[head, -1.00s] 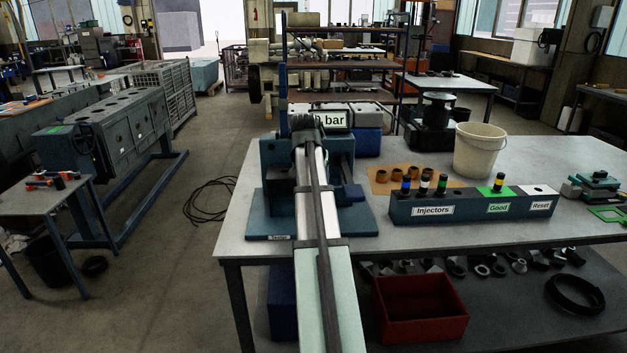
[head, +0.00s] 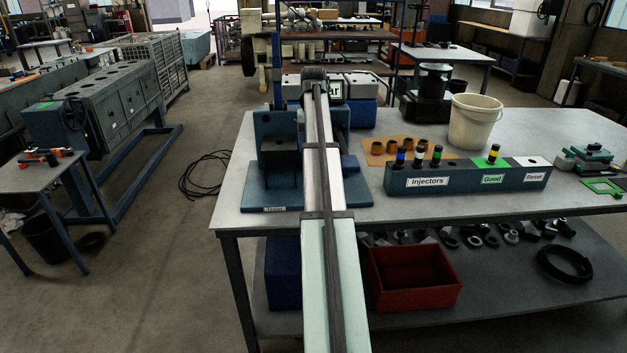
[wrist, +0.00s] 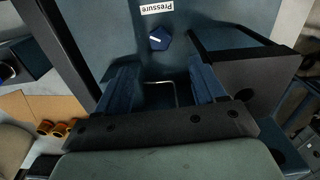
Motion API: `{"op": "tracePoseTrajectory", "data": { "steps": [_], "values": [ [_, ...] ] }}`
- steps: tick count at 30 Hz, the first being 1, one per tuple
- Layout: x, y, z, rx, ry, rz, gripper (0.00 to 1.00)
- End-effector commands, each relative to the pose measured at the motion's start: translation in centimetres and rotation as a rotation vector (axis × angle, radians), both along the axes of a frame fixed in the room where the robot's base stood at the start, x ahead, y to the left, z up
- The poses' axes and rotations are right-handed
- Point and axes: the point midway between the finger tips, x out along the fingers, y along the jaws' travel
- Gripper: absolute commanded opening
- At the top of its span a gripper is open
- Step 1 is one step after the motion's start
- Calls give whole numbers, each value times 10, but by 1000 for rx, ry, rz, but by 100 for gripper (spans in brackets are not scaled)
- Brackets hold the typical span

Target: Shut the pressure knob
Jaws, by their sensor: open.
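The pressure knob (wrist: 159,39) is a small dark blue knob with a white pointer line, on a blue panel in the wrist view. The upside-down "Pressure" label (wrist: 157,8) is above it in that picture. My gripper (wrist: 162,72) is open and empty, its two blue fingers apart. The knob lies ahead of the fingertips, between their lines, with a visible gap in the picture; I cannot tell the depth. In the head view the blue tester (head: 278,150) stands on the bench, partly hidden by my arm. The knob and gripper fingers are hidden there.
A rack (head: 465,178) labelled Injectors, Good and Reset holds several injectors right of my arm. A white bucket (head: 474,120) stands behind it. A "bar" display (head: 335,90) is mostly covered by my arm. The bench (head: 400,212) is clear along its front.

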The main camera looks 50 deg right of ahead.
Motion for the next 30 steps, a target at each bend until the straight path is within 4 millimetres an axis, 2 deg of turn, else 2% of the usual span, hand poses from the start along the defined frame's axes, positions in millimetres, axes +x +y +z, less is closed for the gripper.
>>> {"op": "tracePoseTrajectory", "data": {
  "steps": [7,18,24,30],
  "values": [
    [-1,1,-23,-1,1,7,69],
    [-1,1,-88,-1,1,6,69],
    [-1,0,-117,-1,0,5,69],
    [0,0,-133,-2,-1,5,69]
  ]
}}
